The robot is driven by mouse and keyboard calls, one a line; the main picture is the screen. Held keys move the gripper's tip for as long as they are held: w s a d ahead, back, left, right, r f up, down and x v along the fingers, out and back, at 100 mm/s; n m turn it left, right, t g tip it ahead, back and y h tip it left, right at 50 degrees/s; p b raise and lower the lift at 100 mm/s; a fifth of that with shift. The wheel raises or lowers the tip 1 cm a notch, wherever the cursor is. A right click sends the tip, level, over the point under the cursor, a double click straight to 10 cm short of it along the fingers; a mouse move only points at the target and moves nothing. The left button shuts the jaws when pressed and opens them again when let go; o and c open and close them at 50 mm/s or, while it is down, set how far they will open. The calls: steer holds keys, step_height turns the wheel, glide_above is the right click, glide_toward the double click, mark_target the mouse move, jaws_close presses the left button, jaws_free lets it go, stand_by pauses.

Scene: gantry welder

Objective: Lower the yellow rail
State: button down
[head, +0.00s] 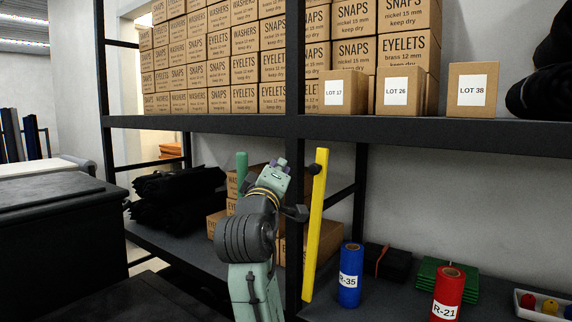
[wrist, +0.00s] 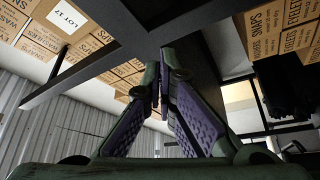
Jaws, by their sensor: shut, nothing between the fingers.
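The yellow rail (head: 315,228) is a long flat bar in the head view. It stands nearly upright, its top tilted slightly right, in front of the dark shelf rack. My gripper (head: 281,164) is just left of the rail's upper part, with a small gap seen between them; how far apart they are in depth I cannot tell. The wrist view shows my gripper (wrist: 163,70) pointing up, its purple-padded fingers shut together and empty. The rail does not show in the wrist view.
A green upright bar (head: 241,170) stands left of my gripper. A dark shelf post (head: 294,60) and shelf edge (head: 400,127) are close by. A blue roll (head: 349,262) and a red roll (head: 447,285) stand on the lower shelf to the right. Boxes fill the upper shelf.

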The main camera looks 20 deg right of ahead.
steer(key=w+d+p, duration=0.4)
steer(key=w+d, duration=0.1)
steer(key=d, duration=0.1)
steer(key=shift+d, duration=0.25)
steer(key=shift+w, duration=0.1)
stand_by(0.3)
